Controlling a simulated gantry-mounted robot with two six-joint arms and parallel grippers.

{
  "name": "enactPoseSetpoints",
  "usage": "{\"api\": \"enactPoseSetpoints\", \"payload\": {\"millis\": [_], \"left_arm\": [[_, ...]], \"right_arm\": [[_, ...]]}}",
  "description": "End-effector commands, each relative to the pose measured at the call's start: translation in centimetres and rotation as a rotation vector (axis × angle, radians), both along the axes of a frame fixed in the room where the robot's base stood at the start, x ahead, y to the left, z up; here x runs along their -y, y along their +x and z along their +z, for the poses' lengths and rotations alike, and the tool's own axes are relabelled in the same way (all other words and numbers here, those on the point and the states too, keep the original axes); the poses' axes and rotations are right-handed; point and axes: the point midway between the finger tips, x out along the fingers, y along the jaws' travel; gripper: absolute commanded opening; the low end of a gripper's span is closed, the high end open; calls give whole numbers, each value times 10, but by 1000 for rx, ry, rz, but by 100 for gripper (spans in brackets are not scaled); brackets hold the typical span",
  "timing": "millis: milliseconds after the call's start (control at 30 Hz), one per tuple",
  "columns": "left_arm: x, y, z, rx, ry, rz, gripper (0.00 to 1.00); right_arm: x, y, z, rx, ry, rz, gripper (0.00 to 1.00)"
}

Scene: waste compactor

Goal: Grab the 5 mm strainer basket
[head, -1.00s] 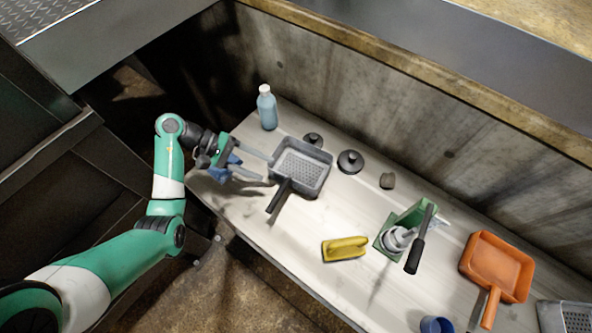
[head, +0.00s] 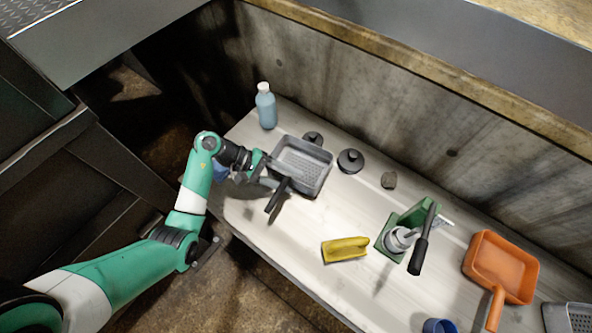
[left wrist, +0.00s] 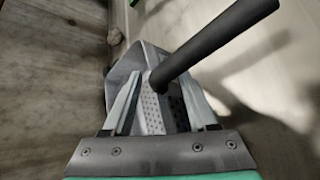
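A grey basket (head: 302,160) with a perforated floor and a black handle (head: 277,196) stands on the bench, left of its middle. A second grey perforated basket (head: 578,320) is cut off at the bottom right corner. I see no size mark on either. My left gripper (head: 272,176) is at the left side of the nearer basket, close to the handle's base. In the left wrist view the fingers (left wrist: 160,102) are apart, with the perforated basket (left wrist: 152,112) showing between and beyond them. The black handle (left wrist: 215,42) crosses up to the right. I cannot tell whether the fingers touch the basket. My right gripper is not visible.
A blue bottle (head: 266,108) and dark round pieces (head: 350,161) stand behind and beside the basket. A yellow object (head: 345,249), a green stand (head: 398,232), an orange pan (head: 500,266) and a blue cup (head: 438,326) lie further right. A concrete wall (head: 400,125) borders the back.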

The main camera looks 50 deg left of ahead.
Motion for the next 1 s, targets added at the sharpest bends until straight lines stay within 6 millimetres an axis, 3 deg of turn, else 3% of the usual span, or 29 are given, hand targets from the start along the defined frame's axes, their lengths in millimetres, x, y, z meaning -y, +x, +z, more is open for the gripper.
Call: {"api": "enactPoseSetpoints", "payload": {"millis": [33, 300, 1000], "left_arm": [[0, 0, 0, 0, 0, 0, 49], [0, 0, 0, 0, 0, 0, 0], [-1, 0, 0, 1, 2, 1, 0]], "right_arm": [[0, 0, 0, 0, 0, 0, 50], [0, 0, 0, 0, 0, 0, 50], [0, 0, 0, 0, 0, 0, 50]]}}
